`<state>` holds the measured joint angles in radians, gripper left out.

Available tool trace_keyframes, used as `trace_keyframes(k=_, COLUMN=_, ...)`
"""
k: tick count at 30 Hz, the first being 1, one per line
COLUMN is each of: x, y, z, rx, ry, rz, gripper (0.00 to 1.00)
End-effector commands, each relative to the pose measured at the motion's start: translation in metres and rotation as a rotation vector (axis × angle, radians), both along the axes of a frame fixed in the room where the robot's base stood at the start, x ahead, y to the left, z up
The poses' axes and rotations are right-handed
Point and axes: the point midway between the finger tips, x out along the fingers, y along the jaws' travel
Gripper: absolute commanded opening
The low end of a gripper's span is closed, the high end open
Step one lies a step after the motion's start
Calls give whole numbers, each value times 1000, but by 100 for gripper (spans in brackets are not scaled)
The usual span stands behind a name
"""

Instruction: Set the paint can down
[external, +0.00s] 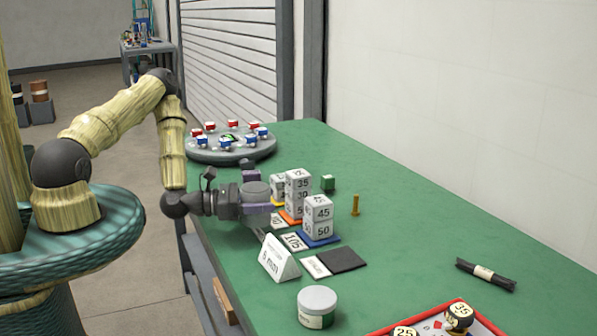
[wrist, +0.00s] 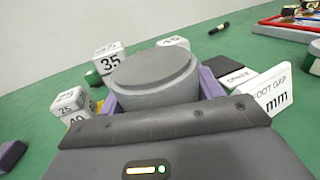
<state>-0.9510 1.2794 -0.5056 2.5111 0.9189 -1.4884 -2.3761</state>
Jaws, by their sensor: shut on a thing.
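The paint can (external: 257,187) is a plain grey cylinder with a slightly raised round lid. My gripper (external: 254,195) is shut on it, with a purple finger on each side. In the wrist view the can (wrist: 155,75) sits upright or nearly so between the purple fingers of my gripper (wrist: 160,95). The can is over the left part of the green table (external: 410,210), just left of the stacked number blocks. Its underside is hidden, so I cannot tell whether it touches the table.
Number blocks (external: 319,217) stand stacked on coloured pads close right of the can. A round rack (external: 230,145) stands behind.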

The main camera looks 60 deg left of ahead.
Motion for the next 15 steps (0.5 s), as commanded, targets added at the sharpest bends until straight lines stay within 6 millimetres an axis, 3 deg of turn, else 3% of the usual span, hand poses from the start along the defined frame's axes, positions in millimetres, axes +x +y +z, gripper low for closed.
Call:
trace_keyframes(k=9, x=0, y=-1, z=-35, rx=-1, ry=0, rz=-2, gripper=24)
trace_keyframes(k=15, x=0, y=-1, z=-37, rx=0, ry=-1, rz=-1, gripper=24)
